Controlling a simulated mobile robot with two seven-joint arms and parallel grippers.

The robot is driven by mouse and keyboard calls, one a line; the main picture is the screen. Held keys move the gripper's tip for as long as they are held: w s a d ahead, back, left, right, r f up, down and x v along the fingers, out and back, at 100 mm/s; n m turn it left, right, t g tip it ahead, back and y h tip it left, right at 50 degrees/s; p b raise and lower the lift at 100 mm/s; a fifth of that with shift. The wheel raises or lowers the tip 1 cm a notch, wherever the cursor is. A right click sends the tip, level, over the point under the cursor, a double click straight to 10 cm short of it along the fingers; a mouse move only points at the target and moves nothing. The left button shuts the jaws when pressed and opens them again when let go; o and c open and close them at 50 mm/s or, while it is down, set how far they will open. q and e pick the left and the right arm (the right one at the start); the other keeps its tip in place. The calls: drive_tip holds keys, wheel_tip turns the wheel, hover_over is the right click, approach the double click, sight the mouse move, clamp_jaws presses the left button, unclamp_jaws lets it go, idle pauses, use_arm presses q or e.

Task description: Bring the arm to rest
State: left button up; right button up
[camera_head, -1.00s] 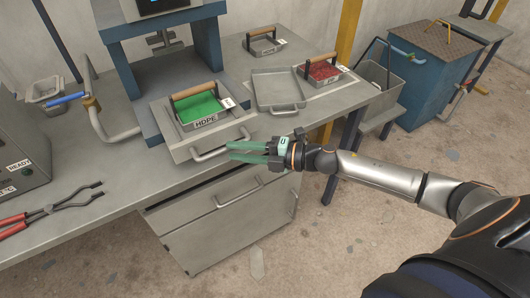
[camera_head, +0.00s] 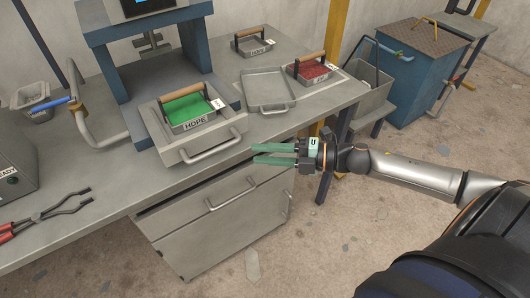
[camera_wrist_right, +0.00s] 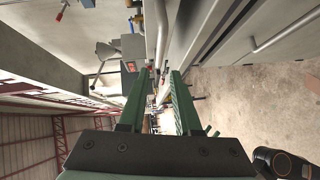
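My right arm reaches in from the right in the head view. Its gripper (camera_head: 254,154) has green fingers spread apart with nothing between them. It hangs in front of the bench, to the right of the handle of the grey drawer-like tray (camera_head: 170,157), apart from it. In the right wrist view the two green fingers (camera_wrist_right: 157,75) also stand apart, with an empty gap. My left gripper is not in view.
The bench (camera_head: 75,232) holds a green-filled HDPE bin (camera_head: 187,106), an empty tray (camera_head: 268,90), a red-filled bin (camera_head: 312,70) and tongs (camera_head: 45,215). A drawer cabinet (camera_head: 225,225) stands below the gripper. Open floor lies right of it.

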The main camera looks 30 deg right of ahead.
idle(0.3)
drive_tip(key=s+a+f+m+g+h+p, duration=0.1)
drive_tip(key=s+a+f+m+h+p, duration=0.1)
drive_tip(key=s+a+f+m+h, duration=0.2)
drive_tip(key=s+a+f+m+h+p, duration=0.3)
drive_tip(key=s+f+m+h, duration=0.3)
drive_tip(key=s+f+m, duration=0.5)
wheel_tip(320, 180, down, 3)
drive_tip(key=m, duration=0.9)
drive_tip(key=shift+s+a+g, duration=0.25)
drive_tip(key=shift+a+g, duration=0.15)
